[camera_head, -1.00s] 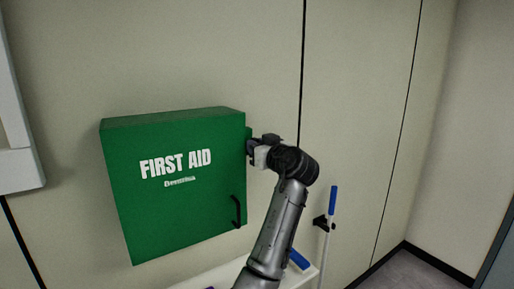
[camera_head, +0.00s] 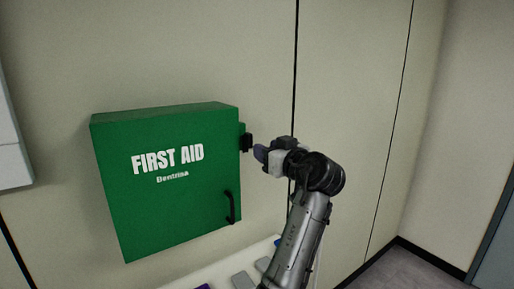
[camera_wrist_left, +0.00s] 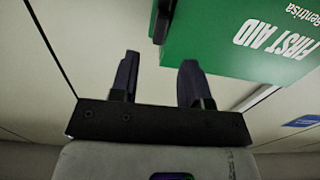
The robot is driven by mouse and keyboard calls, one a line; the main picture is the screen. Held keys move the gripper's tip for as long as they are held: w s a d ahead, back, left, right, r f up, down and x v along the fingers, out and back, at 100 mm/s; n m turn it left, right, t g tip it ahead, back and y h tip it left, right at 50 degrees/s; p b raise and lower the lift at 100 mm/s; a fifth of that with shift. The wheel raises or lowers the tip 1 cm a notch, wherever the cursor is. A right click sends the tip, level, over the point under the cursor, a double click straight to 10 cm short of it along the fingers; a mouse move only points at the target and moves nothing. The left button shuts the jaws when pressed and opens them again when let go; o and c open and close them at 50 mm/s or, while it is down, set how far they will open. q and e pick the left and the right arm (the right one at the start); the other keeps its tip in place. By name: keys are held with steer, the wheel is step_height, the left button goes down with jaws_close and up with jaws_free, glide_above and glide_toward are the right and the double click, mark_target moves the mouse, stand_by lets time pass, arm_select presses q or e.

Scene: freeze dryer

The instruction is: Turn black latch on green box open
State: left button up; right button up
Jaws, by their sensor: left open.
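The green first aid box (camera_head: 165,180) hangs on the wall, with its front closed. The black latch (camera_head: 247,142) sticks out from the upper part of its right side; whether it is turned cannot be told. In the left wrist view the latch (camera_wrist_left: 160,22) shows at the box's edge, beyond and between the fingertips. My left gripper (camera_head: 261,154) is open and empty, just right of the latch and apart from it. Its two dark fingers (camera_wrist_left: 158,64) are spread in the wrist view. My right gripper is out of view.
A black handle (camera_head: 231,207) is on the lower right of the box front. A white surface (camera_head: 215,269) with several small objects lies below the box. The wall panels right of my arm are clear.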

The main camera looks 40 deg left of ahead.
arm_select(q)
steer(key=shift+v, duration=2.85)
